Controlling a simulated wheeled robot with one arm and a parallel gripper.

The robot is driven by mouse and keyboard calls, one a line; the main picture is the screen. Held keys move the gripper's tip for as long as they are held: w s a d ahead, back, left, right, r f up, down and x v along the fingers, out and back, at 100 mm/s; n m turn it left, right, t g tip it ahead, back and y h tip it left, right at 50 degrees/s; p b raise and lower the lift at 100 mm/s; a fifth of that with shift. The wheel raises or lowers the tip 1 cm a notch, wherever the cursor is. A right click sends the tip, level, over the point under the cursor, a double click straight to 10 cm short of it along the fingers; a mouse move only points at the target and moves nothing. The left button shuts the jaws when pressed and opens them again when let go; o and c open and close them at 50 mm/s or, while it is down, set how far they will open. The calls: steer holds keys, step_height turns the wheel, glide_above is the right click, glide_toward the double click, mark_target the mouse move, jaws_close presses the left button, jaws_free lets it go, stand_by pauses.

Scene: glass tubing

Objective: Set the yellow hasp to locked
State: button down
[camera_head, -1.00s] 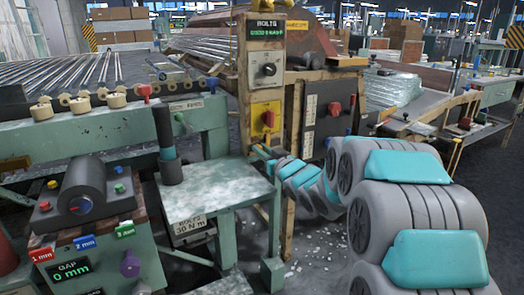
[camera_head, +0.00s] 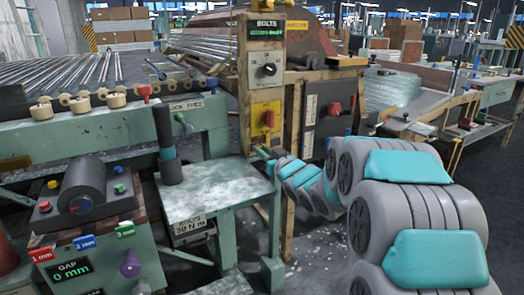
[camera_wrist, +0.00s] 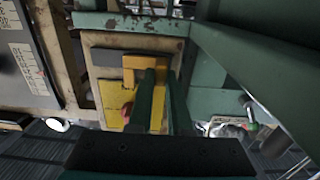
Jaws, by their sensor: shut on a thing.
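The yellow hasp (camera_wrist: 145,61) shows in the wrist view as an orange-yellow bracket at the top of a yellow plate (camera_wrist: 117,93) on a worn cream panel. My gripper (camera_wrist: 160,78) has its two dark green fingers on either side of the hasp's downward arm, shut on it. The fingers hide part of the hasp, so its exact angle is hard to tell. A red knob (camera_wrist: 127,111) sits on the plate, left of the fingers. In the head view, my gripper (camera_head: 260,152) reaches the cream post from the right, and the hasp cannot be made out.
A green frame beam (camera_wrist: 240,60) passes close on the right in the wrist view.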

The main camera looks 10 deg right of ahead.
stand_by(0.4)
steer(key=d+p, duration=0.1)
steer(key=d, duration=0.1)
steer(key=shift+w+d+p, duration=0.35)
steer(key=shift+w+p, duration=0.05)
steer(key=c, duration=0.8)
jaws_free()
steer(key=shift+f, duration=0.1)
steer(key=shift+c, duration=0.2)
steer(key=v, duration=0.7)
steer(key=shift+s+d+b, duration=0.15)
steer(key=shift+s+b, duration=0.2)
steer(key=shift+b, duration=0.05)
